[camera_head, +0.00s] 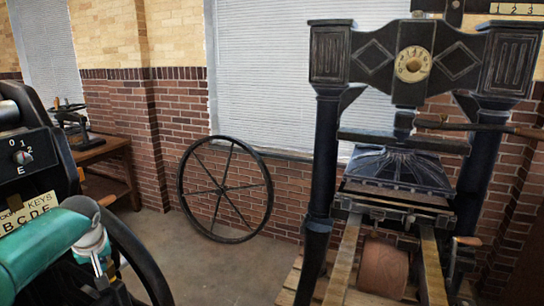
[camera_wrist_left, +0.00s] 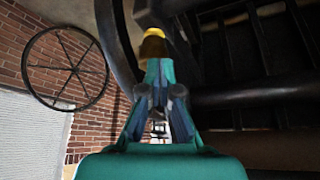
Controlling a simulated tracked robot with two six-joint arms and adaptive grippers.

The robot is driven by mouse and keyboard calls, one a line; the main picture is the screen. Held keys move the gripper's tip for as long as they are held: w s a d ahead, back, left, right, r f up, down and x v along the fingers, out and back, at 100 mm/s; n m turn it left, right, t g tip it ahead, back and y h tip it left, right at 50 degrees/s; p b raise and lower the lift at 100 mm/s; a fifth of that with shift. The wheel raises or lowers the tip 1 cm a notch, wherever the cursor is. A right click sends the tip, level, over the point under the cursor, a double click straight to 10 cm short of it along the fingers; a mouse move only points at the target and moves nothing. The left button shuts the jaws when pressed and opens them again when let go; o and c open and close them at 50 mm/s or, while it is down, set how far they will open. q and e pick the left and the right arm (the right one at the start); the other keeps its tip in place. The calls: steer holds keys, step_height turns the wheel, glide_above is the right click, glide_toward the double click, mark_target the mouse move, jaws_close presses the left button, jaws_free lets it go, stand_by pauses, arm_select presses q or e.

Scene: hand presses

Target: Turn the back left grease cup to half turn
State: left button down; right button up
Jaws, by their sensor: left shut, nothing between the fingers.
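My left gripper (camera_wrist_left: 158,66) points away from the camera in the left wrist view, its teal fingers shut with nothing between them. Just beyond the fingertips is a small yellow, brass-looking piece (camera_wrist_left: 153,36) under a dark round part. It may be a grease cup; I cannot tell which one, nor whether the fingers touch it. In the head view my teal left arm comes in at the lower left, beside a black machine (camera_head: 62,148), and the fingertips are not clear. No grease cup setting can be read. My right gripper is not in view.
The black machine carries a dial (camera_head: 23,157) marked 0, 1, 2 and a letter plate (camera_head: 30,212). A hand press (camera_head: 395,185) stands at the right. A spoked wheel (camera_head: 225,188) leans on the brick wall. Bare floor (camera_head: 215,265) lies between machine and press.

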arm_select(q)
step_height(320, 180, up, 3)
steer(key=shift+r+p, duration=0.1)
steer(key=shift+p, duration=0.75)
steer(key=s+d+f+m+g+h, duration=0.15)
steer(key=s+d+f, duration=0.35)
steer(key=f, duration=0.5)
steer(key=s+d+f+m+g+h, duration=0.1)
steer(key=s+d+f+g, duration=0.15)
steer(key=d+f, duration=0.55)
steer(key=s+d+f+m+g+h, duration=0.15)
steer(key=s+d+f, duration=0.3)
steer(key=f, duration=0.75)
steer(key=s+d+f+h, duration=0.1)
steer(key=s+d+f, duration=0.1)
steer(key=s+d, duration=0.2)
steer(key=s+d+f+t+h, duration=0.1)
steer(key=s+d+f, duration=0.2)
steer(key=s, duration=0.6)
steer(key=s+d+f+m+h, duration=0.1)
steer(key=s+d+f, duration=0.2)
steer(key=s+d, duration=0.2)
steer(key=shift+s+d+h, duration=0.2)
steer(key=shift+s+h, duration=0.1)
steer(key=shift+s, duration=0.45)
